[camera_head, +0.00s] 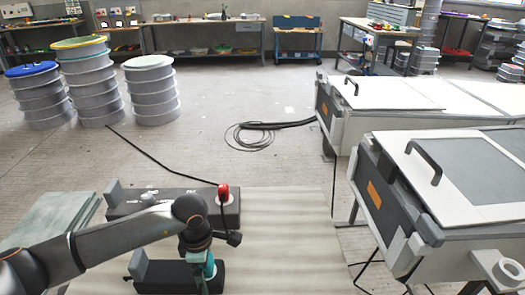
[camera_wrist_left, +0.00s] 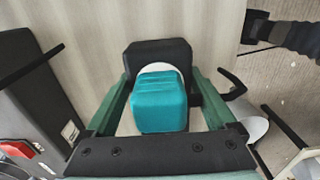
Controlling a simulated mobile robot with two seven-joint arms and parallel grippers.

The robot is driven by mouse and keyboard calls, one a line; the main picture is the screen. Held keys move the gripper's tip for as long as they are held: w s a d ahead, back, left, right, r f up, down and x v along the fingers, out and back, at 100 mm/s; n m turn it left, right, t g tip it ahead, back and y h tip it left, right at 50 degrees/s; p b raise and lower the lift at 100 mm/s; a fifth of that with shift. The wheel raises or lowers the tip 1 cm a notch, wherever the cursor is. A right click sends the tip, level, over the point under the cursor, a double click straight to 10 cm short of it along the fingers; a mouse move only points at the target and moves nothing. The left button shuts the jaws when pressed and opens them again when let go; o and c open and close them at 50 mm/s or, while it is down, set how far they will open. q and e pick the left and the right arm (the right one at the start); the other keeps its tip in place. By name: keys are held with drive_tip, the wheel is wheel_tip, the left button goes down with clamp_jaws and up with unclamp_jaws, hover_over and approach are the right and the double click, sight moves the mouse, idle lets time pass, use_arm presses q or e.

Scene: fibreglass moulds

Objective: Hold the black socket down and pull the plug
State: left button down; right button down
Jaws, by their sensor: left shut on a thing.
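My left arm comes in from the left in the head view and its gripper (camera_head: 199,258) points down over the near part of the bench. In the left wrist view the green fingers (camera_wrist_left: 160,85) straddle a black socket (camera_wrist_left: 158,50) and look shut on its sides. A teal plug (camera_wrist_left: 158,103) sits on a pale ring on this socket, between the fingers. In the head view the teal plug (camera_head: 210,267) is partly covered by the gripper, above the black socket body (camera_head: 175,277). My right gripper is not recognisable in either view.
Flat greenish slabs (camera_head: 50,220) lie at left. The bench top (camera_head: 285,240) is clear at right. White-topped units (camera_head: 455,180) stand further right.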

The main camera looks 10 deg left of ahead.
use_arm(q)
unclamp_jaws()
